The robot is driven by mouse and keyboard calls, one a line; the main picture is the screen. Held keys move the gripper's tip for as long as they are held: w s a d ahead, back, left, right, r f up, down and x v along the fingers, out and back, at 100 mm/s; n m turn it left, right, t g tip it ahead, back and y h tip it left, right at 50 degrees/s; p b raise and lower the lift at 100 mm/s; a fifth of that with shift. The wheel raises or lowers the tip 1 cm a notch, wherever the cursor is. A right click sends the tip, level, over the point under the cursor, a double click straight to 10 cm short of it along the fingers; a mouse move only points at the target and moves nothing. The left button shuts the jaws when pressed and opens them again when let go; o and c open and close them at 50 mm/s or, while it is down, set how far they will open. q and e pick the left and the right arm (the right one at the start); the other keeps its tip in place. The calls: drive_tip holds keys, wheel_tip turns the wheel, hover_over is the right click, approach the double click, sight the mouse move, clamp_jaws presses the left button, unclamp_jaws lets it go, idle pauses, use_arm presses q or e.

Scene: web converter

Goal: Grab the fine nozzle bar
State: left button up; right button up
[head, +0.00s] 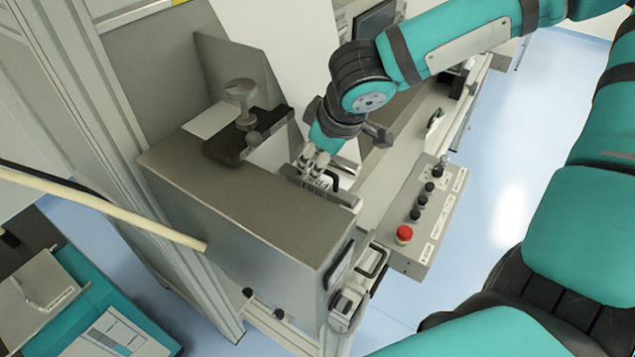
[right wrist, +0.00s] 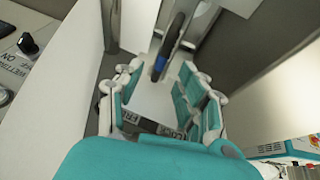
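In the right wrist view a dark slim bar with a blue band (right wrist: 161,64) stands out between and beyond my fingers; I take it for the fine nozzle bar. My right gripper (right wrist: 163,88) is open, with one finger on each side of the bar's near end. No finger visibly touches it. In the head view my right gripper (head: 317,170) reaches down behind the grey box of the machine, and I cannot make out the bar there. A dark strip with white labels (right wrist: 150,122) lies under the fingers, its text partly hidden. My left gripper is not in view.
The grey box (head: 240,205) with a dark clamp and knob (head: 242,105) stands left of the right gripper. A control panel with a red button (head: 404,234) lies to the right. A white wall panel (right wrist: 62,70) rises close to the left in the wrist view.

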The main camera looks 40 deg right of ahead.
sight(331, 192)
drive_tip(key=x, duration=0.4)
drive_tip(key=shift+w+f, duration=0.1)
drive_tip(key=shift+f, duration=0.25)
drive_tip(key=shift+r, duration=0.1)
drive_tip(key=shift+c, duration=1)
clamp_jaws()
